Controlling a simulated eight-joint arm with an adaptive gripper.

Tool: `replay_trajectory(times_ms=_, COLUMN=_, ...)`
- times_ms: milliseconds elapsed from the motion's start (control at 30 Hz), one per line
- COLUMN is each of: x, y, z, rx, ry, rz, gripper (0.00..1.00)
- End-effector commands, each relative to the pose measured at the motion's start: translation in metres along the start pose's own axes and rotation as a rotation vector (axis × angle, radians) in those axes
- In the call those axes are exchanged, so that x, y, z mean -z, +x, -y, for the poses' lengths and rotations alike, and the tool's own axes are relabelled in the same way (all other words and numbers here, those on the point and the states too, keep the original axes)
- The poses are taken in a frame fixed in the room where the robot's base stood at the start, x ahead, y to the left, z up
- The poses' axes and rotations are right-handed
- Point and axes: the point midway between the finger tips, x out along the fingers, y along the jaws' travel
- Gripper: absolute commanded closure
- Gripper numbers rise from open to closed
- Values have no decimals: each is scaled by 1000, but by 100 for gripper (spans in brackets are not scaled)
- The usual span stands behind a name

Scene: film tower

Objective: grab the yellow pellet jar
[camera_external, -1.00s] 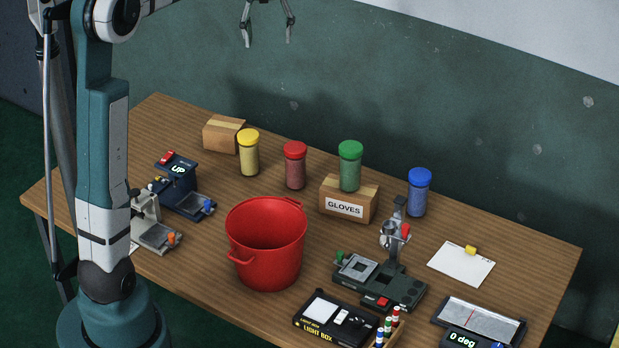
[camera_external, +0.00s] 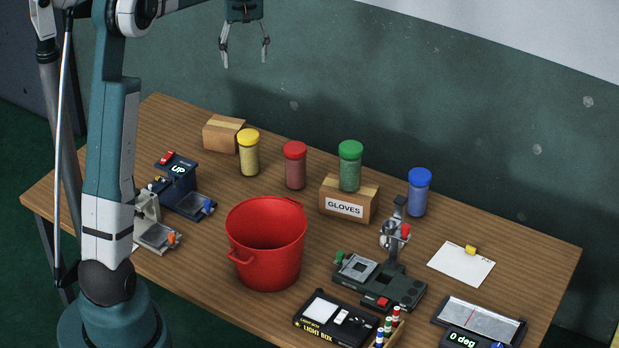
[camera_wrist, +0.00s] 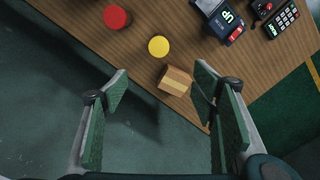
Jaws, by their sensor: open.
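The yellow pellet jar (camera_external: 249,153) stands upright on the wooden table, toward the back left, with a yellow lid. In the wrist view its round yellow lid (camera_wrist: 158,46) shows from above, beyond the fingertips. My gripper (camera_external: 246,54) is open and empty, high above the back of the table and well above the jar. In the wrist view my gripper (camera_wrist: 160,82) has its two green pads spread wide with nothing between them but a view of the scene below.
A cardboard box (camera_external: 223,134) stands just left of the yellow jar. A red jar (camera_external: 295,165) stands to its right, then a green jar (camera_external: 350,166) on the gloves box (camera_external: 348,200) and a blue jar (camera_external: 418,192). A red bucket (camera_external: 266,243) stands in front.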

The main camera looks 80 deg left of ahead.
Motion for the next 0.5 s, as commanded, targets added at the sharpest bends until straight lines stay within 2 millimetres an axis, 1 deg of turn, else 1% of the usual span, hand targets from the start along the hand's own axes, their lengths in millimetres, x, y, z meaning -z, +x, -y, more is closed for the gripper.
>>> replay_trajectory(times_ms=167, x=0, y=60, z=-1, rx=0, ry=0, rz=0, gripper=42)
replay_trajectory(times_ms=300, x=0, y=114, z=-2, rx=0, ry=0, rz=0, gripper=42)
replay_trajectory(times_ms=367, x=0, y=138, z=-2, rx=0, ry=0, rz=0, gripper=42)
replay_trajectory(times_ms=400, x=0, y=153, z=-2, rx=0, ry=0, rz=0, gripper=42)
replay_trajectory(times_ms=467, x=0, y=176, z=-3, rx=0, ry=0, rz=0, gripper=42)
replay_trajectory(times_ms=500, x=0, y=192, z=-2, rx=0, ry=0, rz=0, gripper=42)
